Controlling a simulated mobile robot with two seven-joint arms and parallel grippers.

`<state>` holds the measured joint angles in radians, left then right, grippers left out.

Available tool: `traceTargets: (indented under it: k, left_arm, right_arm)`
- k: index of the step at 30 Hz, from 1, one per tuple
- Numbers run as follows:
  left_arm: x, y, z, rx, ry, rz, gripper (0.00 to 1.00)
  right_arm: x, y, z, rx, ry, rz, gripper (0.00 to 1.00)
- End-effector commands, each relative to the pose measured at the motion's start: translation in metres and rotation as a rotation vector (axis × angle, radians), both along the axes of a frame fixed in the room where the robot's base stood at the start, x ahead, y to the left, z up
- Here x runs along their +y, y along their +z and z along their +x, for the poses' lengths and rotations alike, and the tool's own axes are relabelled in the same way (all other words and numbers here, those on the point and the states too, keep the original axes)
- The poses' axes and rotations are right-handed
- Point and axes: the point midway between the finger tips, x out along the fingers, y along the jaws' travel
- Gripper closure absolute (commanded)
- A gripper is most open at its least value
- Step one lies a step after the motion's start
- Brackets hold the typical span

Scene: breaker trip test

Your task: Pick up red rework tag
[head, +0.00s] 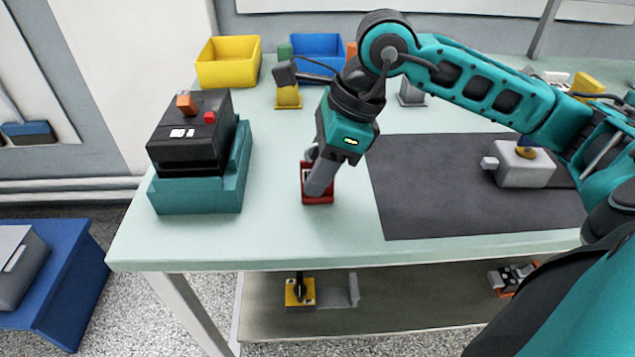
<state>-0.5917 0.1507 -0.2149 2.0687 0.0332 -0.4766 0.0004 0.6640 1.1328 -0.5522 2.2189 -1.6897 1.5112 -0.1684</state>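The red rework tag (318,200) is a small red piece with a pale patch. It lies on the light green tabletop left of the dark mat. My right gripper (316,185) points down directly over it, and its grey fingers cover the tag's middle. One finger is in front of the other, so I cannot tell the gap between them or whether they touch the tag. My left gripper is not in view.
A black device in a teal cradle (225,190) stands to the left. Yellow (228,75) and blue (318,45) bins stand at the back. A grey box (525,170) sits on the dark mat (430,205). The tabletop front left is clear.

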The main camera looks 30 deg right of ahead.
Motion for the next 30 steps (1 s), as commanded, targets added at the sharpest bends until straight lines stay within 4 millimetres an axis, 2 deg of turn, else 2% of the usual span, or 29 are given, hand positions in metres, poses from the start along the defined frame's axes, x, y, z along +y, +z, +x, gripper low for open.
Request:
traceTargets:
  k: [2,10,23,30]
  left_arm:
    - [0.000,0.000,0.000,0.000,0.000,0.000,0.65]
    - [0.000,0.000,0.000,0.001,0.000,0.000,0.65]
    - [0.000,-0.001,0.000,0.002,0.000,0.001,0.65]
    - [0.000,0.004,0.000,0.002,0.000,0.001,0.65]
  right_arm:
    - [0.000,0.000,0.000,0.000,0.000,0.000,0.74]
    - [0.000,0.000,0.000,0.000,0.000,0.000,1.00]
    - [0.000,0.001,0.000,0.000,0.000,0.000,1.00]
    - [0.000,0.019,0.001,-0.004,-0.001,0.001,1.00]
